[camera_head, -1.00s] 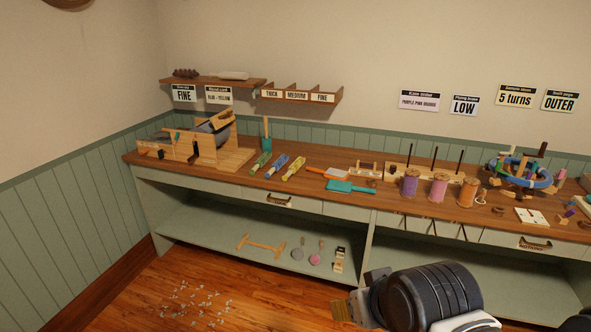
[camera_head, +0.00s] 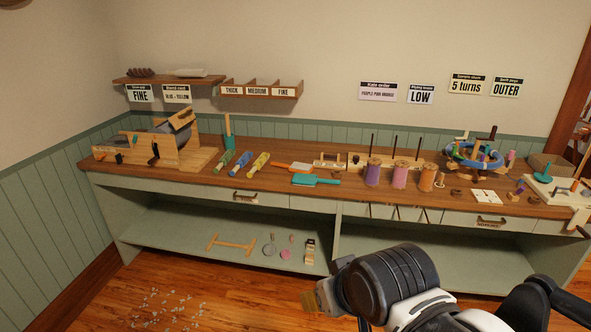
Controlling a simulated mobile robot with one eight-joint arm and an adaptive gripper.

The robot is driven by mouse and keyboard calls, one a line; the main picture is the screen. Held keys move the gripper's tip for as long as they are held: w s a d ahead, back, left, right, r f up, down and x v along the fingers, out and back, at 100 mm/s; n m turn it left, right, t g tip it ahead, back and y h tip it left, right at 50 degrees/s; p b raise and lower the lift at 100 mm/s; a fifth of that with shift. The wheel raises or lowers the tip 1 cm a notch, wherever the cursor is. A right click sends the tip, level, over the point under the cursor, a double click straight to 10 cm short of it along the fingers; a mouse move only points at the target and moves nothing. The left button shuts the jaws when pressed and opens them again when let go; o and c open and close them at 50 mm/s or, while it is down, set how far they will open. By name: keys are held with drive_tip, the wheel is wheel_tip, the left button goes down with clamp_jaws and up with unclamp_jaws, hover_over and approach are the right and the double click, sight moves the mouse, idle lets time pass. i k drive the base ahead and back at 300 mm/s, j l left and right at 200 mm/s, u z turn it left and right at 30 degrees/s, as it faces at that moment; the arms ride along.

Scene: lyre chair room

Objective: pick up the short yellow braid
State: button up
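A short yellow braid-like bundle (camera_head: 258,164) lies on the wooden bench top (camera_head: 130,183), left of the middle. It is the rightmost of three similar bundles, beside a blue one (camera_head: 240,164) and a green one (camera_head: 222,161). They lie slightly apart and slanted. My gripper (camera_head: 311,301) is low in front of the bench, well away from the yellow bundle. Nothing held shows.
A wooden carding machine (camera_head: 165,150) stands left of the bundles. A lower shelf (camera_head: 185,235) holds small tools. White scraps (camera_head: 165,310) litter the floor.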

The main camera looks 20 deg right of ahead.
sight(260, 164)
drive_tip(key=i+j+z, duration=0.3)
drive_tip(key=i, duration=0.45)
drive_tip(key=i+j+z, duration=0.3)
drive_tip(key=i+j, duration=0.15)
drive_tip(key=i, duration=0.3)
drive_tip(key=i+j+z, duration=0.35)
drive_tip(key=i+j, duration=0.25)
drive_tip(key=i, duration=0.1)
